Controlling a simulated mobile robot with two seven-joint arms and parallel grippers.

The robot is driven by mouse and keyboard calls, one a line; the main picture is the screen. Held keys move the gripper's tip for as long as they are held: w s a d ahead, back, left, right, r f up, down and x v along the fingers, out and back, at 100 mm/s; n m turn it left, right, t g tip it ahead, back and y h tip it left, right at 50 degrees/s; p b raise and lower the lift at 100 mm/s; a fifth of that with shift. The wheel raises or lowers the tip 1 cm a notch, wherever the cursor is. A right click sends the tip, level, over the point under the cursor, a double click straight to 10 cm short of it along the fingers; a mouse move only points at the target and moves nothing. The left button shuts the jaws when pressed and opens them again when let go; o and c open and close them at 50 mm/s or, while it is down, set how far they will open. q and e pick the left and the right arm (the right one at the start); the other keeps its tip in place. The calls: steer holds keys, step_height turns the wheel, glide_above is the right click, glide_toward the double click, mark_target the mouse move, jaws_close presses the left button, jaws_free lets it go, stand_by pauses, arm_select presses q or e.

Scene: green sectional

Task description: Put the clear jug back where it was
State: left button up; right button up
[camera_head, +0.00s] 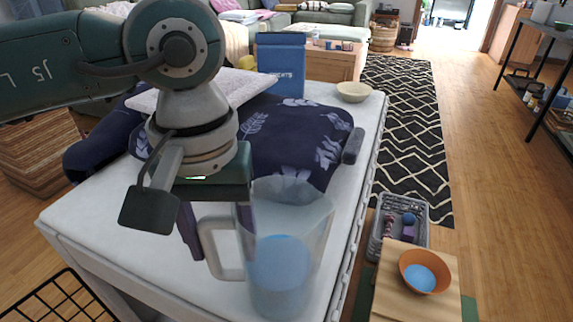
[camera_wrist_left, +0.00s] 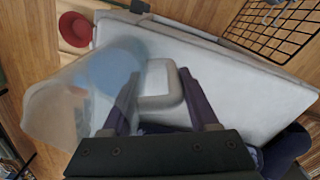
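The clear jug (camera_head: 305,245), with blue liquid in its lower part, stands on the white table (camera_head: 120,215) near its front right edge. Its pale handle (camera_head: 212,262) faces left. It also shows in the left wrist view (camera_wrist_left: 50,110), with its handle (camera_wrist_left: 160,82) in the middle. My left gripper (camera_head: 220,235) points down over the handle. Its two dark fingers are spread on either side of the handle, which lies between them in the wrist view (camera_wrist_left: 160,90). I cannot tell whether they touch it. My right gripper is not in view.
A dark floral cloth (camera_head: 290,135), a blue box (camera_head: 281,62) and a cream bowl (camera_head: 353,91) are on the table behind the jug. A wooden board (camera_head: 390,297) with an orange bowl (camera_head: 408,264) and a grey basket (camera_head: 378,243) are to the right.

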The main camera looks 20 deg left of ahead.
arm_select(q)
steer(key=o, duration=0.5)
steer(key=shift+c, duration=0.2)
